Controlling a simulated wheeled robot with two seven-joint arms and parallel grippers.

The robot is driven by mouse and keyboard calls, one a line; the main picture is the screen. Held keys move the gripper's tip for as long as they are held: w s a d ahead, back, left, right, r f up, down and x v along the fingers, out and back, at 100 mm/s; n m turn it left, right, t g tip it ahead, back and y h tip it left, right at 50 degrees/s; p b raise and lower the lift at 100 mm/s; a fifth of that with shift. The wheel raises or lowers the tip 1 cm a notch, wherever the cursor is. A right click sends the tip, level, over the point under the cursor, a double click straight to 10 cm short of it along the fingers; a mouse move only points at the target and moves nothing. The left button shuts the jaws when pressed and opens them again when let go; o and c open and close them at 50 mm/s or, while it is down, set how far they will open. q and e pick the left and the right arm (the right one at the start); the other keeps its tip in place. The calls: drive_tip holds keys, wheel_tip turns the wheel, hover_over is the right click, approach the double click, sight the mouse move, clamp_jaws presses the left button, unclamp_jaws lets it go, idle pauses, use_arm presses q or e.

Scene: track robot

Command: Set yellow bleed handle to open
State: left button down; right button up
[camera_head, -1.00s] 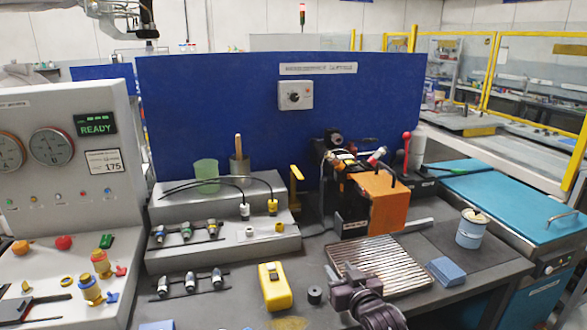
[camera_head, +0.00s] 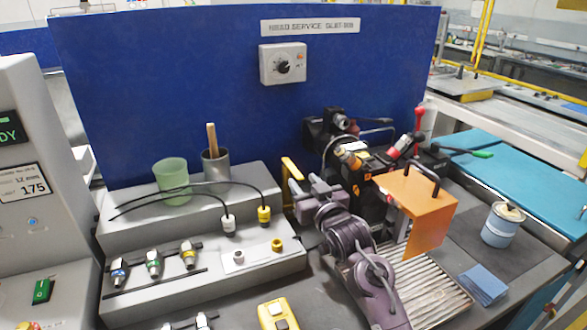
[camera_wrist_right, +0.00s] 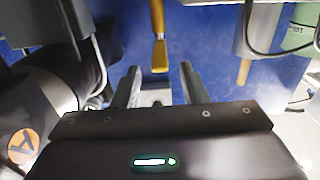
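The yellow bleed handle (camera_head: 291,169) stands at the right end of the grey stepped block, in front of the blue panel. In the right wrist view the yellow handle (camera_wrist_right: 158,38) comes down from the top edge, and its end lies between the lines of my two fingers. My right gripper (camera_head: 306,184) is open and empty, close to the handle on its right in the head view. Its fingers also show in the right wrist view (camera_wrist_right: 160,78), spread apart on either side of the handle's end. I cannot tell the exact depth gap. My left gripper is not in view.
An orange box-like guard (camera_head: 418,212) and dark valve gear with a red lever (camera_head: 419,118) stand to the right of my arm. The grey stepped block (camera_head: 165,290) holds fittings, cables and a green cup (camera_head: 172,178). A ribbed tray (camera_head: 430,292) lies beneath.

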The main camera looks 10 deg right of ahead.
sight(301, 179)
drive_tip(key=w, duration=0.2)
drive_tip(key=w+a, duration=0.1)
drive_tip(key=w, duration=0.2)
drive_tip(key=shift+p, duration=0.4)
drive_tip(key=shift+w, duration=0.25)
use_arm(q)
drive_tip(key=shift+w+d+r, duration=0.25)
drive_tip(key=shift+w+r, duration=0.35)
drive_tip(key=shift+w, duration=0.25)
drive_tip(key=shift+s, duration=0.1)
use_arm(e)
drive_tip(key=shift+c, duration=0.3)
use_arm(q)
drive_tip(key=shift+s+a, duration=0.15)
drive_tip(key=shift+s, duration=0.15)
use_arm(e)
clamp_jaws()
